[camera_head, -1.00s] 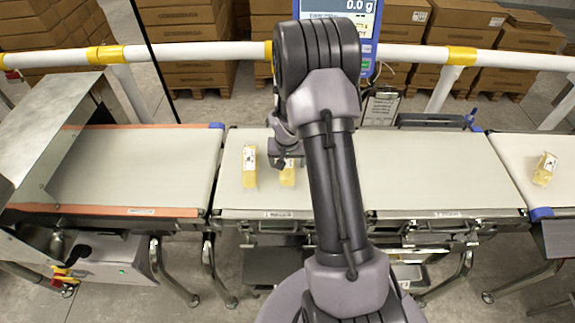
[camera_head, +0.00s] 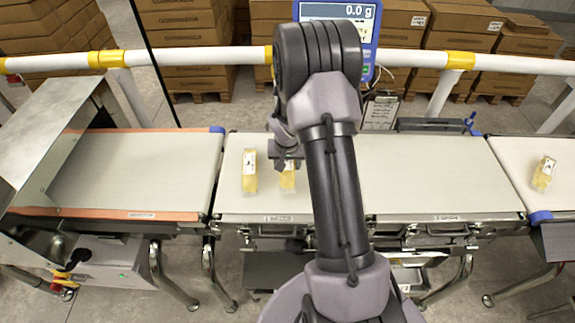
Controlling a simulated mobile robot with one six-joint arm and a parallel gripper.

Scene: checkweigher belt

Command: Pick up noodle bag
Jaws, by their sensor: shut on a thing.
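A yellow noodle bag (camera_head: 288,181) is at my gripper (camera_head: 287,163) on the left part of the middle belt. My gripper is shut on this bag from above, and the jaws and wrist hide its upper part. A second noodle bag (camera_head: 250,171), yellow with a white label, lies on the same belt just left of my gripper, apart from it. A third noodle bag (camera_head: 544,173) lies on the right belt. I cannot tell whether the held bag is clear of the belt.
The middle belt (camera_head: 430,172) is bare right of my arm. The left belt (camera_head: 135,170) is empty beside a metal hood (camera_head: 50,135). A display (camera_head: 345,20) reading 0.0 g and a white-yellow rail (camera_head: 190,52) stand behind, with stacked cartons beyond.

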